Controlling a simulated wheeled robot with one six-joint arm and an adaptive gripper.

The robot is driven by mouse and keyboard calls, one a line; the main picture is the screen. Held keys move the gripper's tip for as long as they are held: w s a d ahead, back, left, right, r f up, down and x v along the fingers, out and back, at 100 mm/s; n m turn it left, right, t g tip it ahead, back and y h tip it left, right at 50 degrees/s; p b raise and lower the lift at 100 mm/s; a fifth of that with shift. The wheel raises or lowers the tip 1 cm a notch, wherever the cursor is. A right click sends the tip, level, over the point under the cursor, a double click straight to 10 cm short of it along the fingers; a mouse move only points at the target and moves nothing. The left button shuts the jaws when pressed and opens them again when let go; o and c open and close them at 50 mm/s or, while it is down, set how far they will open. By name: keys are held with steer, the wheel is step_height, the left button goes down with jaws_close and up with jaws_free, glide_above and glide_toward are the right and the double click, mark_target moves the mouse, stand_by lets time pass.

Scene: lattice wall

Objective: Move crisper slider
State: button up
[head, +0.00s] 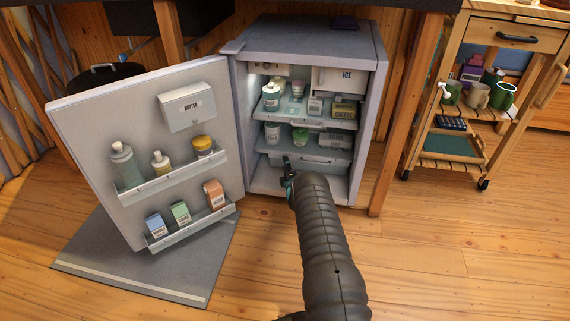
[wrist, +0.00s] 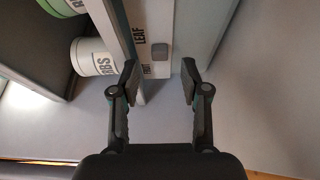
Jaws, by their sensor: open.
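The crisper drawer (head: 322,167) sits under the lower shelf inside the open small fridge. In the wrist view, a small grey slider knob (wrist: 159,51) lies on its pale front strip (wrist: 159,18). My gripper (head: 288,168) is at the fridge's opening, at the drawer's left part in the head view. In the wrist view, my gripper (wrist: 159,70) is open and empty, fingers pointing at the strip. The knob lies ahead between the finger lines; I see no contact. The slider is too small to make out in the head view.
The fridge door (head: 90,130) stands wide open to the left, with bottles and cartons in its racks. Shelves above the drawer hold tubs, including a white tub (wrist: 95,57). The fridge's right wall (head: 372,120) bounds the opening. A wooden cart (head: 485,30) stands right.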

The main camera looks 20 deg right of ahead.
steer(key=shift+b+x, duration=0.35)
steer(key=shift+x, duration=1.1)
